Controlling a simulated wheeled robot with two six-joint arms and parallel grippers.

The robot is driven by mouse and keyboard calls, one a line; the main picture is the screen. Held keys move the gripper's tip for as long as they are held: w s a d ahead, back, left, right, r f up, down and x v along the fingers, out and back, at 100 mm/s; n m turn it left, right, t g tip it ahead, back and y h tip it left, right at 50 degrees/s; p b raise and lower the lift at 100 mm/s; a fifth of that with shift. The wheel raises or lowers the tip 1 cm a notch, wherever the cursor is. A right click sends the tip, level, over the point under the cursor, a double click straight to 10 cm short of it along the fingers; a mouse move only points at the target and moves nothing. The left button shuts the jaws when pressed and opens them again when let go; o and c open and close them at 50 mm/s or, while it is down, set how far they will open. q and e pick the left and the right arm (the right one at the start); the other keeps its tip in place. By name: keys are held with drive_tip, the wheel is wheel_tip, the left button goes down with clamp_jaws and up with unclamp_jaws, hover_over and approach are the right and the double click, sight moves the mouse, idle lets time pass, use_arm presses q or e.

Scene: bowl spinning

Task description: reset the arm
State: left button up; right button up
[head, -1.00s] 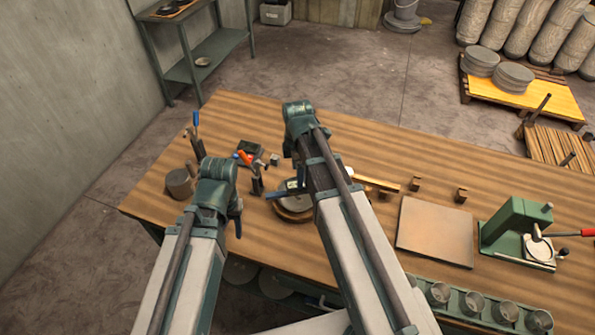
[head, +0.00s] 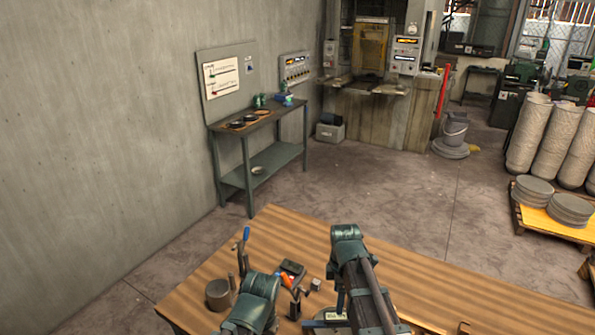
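My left arm (head: 255,298) comes up from the bottom edge over the near left part of the wooden workbench (head: 450,290). My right arm (head: 362,275) stands to its right, also over the bench. Just left of my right arm, a bluish part and a pale round piece (head: 385,313) show partly at the bottom edge. I see no object held.
On the bench's left are a grey cylinder (head: 218,294), upright tools with a blue handle (head: 246,234), a dark tray (head: 292,268) and orange-handled tools (head: 286,281). A green side table (head: 262,133) stands by the left wall. Grey discs (head: 570,208) lie on a pallet at right. The floor between is clear.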

drive_tip(key=s+a+f+m+b, duration=0.4)
drive_tip(key=s+a+m, duration=0.1)
drive_tip(key=s+m, duration=0.1)
drive_tip(key=s+a+f+m+h+b, duration=0.1)
drive_tip(key=s+a+f+m+b, duration=0.3)
drive_tip(key=s+m, duration=0.3)
drive_tip(key=shift+s+a+f, duration=0.35)
drive_tip(key=shift+s+a, duration=0.2)
drive_tip(key=shift+a, duration=0.05)
